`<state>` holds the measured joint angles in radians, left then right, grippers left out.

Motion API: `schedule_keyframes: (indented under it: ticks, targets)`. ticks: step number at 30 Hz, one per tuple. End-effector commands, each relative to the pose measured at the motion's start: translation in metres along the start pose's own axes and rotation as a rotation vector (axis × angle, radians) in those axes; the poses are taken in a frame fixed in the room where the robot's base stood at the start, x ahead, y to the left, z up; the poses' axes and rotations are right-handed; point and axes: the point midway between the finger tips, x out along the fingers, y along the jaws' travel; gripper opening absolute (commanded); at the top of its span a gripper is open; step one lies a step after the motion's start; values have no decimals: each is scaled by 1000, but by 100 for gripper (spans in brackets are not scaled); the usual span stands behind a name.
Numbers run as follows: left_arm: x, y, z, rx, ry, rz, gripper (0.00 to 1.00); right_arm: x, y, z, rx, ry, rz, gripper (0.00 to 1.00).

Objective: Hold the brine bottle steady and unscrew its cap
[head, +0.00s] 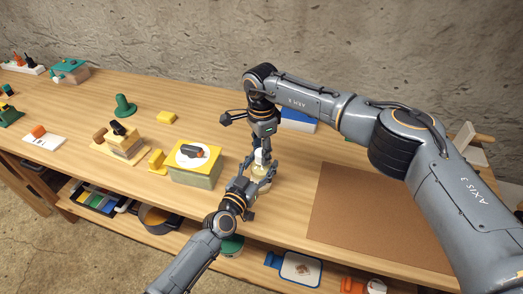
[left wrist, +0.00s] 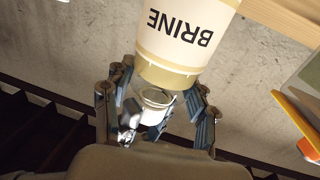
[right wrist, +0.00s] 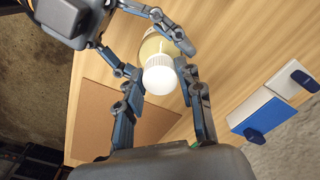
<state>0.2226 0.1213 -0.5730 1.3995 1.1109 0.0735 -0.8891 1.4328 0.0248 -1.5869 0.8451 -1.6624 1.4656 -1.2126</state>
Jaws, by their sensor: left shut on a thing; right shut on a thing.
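The brine bottle (head: 259,170) stands upright on the table, pale yellow with a white cap (right wrist: 160,76). In the left wrist view its cream BRINE label (left wrist: 185,35) appears upside down. My left gripper (head: 257,179) is shut on the bottle's body from the near side. My right gripper (head: 262,153) comes down from above and is shut on the cap, its fingers on either side in the right wrist view (right wrist: 159,72). The fingers partly hide the bottle in the head view. The frames do not show how far the cap is turned.
A yellow-green box (head: 195,179) stands close left of the bottle. A brown mat (head: 375,215) lies to the right. A blue and white object (head: 298,124) is behind my right gripper. The table's front edge is near my left arm, with a shelf below.

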Motion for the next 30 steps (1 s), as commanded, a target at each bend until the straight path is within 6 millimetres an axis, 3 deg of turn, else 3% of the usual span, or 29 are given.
schedule_keyframes:
  ticks: [18,30]
  targets:
    - [0,0,1,0,-2,-1,0,-20,0,0,1,0,-1,0]
    - [0,0,1,0,-2,0,0,-23,0,0,1,0,-1,0]
